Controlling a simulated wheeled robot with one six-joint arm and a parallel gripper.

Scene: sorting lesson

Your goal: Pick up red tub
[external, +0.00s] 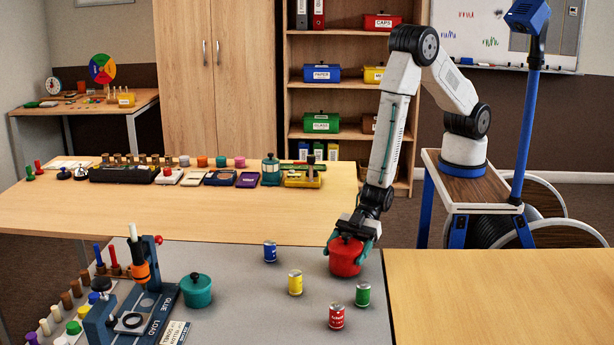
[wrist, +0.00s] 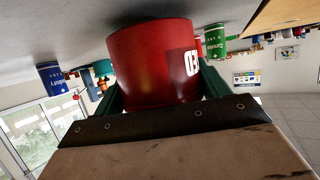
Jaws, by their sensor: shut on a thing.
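Whether the tub touches the mat or is slightly lifted, I cannot tell.
Blue (external: 270,251), yellow (external: 295,282), green (external: 362,294) and red (external: 336,316) cans stand near the tub. A teal tub (external: 196,290) and a glue press (external: 135,300) stand to the left. The wooden table (external: 480,285) at right is bare.

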